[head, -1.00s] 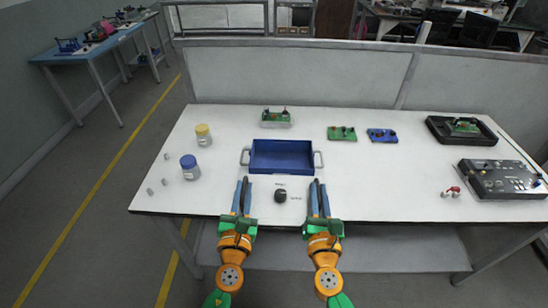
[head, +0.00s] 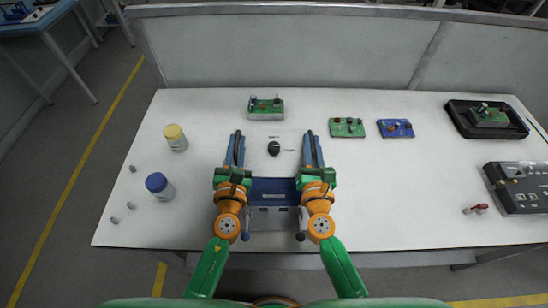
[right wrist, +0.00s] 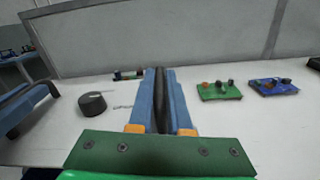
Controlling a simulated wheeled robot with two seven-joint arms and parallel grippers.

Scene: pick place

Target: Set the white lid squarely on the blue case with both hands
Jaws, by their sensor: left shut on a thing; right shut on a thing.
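The white lid (head: 272,163), with a black knob (head: 274,149) and small dark print, is between my two grippers. Its edges blend into the white table. My left gripper (head: 238,136) and right gripper (head: 309,136) are shut at its left and right sides. I cannot tell whether the lid touches the case. The right wrist view shows my right gripper's closed jaws (right wrist: 160,100) and the knob (right wrist: 92,102) to their left.
A yellow-capped jar (head: 175,137) and a blue-capped jar (head: 160,187) stand at left. A green board (head: 265,107) lies behind the lid. Green (head: 347,128) and blue (head: 395,129) boards, a black tray (head: 487,120) and a dark device (head: 520,187) are at right.

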